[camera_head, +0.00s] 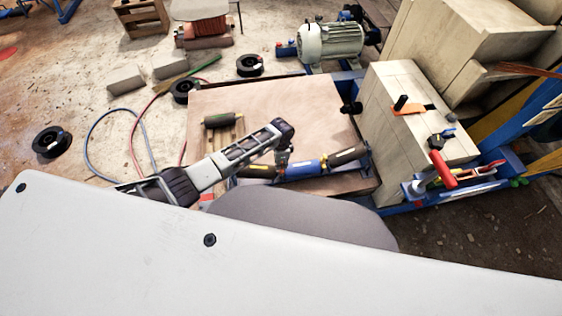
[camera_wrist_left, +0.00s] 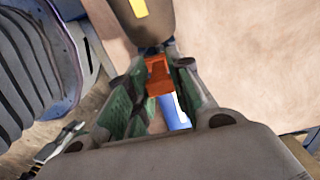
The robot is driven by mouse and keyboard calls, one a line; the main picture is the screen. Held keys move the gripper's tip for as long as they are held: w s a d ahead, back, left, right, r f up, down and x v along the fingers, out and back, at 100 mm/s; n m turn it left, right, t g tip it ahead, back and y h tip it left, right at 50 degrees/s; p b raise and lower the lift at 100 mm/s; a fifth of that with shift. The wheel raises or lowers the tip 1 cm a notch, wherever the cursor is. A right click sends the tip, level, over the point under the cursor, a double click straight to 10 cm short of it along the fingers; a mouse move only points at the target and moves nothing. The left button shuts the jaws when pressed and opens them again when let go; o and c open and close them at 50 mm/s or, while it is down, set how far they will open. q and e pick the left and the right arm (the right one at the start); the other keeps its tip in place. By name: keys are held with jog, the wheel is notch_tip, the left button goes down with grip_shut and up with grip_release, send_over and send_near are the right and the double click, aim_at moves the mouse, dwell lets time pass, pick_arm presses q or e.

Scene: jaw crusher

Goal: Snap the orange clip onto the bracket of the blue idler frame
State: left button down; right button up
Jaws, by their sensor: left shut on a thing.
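My left gripper (camera_head: 283,160) reaches down over the idler on the wooden board. In the left wrist view its two green-padded fingers (camera_wrist_left: 155,95) are shut on the small orange clip (camera_wrist_left: 158,75). The clip lies close to the end of a dark roller (camera_wrist_left: 150,18) with a yellow mark. A blue part (camera_wrist_left: 175,112) shows just below the clip. In the head view, the blue idler frame (camera_head: 366,163) carries dark rollers and a blue middle piece (camera_head: 305,168). The clip is hidden there. I cannot tell whether the clip touches the bracket. My right gripper is not in view.
A loose dark roller (camera_head: 222,120) lies on the board (camera_head: 270,103). A pale wooden block (camera_head: 395,140) with tools on top stands to the right. A grey motor (camera_head: 330,42) is behind. Cables and black spools (camera_head: 51,142) lie on the floor at left.

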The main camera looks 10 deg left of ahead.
pick_arm(q)
jog(key=shift+f+b, duration=0.65)
jog(key=shift+f, duration=0.65)
dwell(0.4)
jog(key=c, duration=1.2)
grip_release()
jog(key=shift+r, duration=0.15)
jog(key=shift+r, duration=5.9)
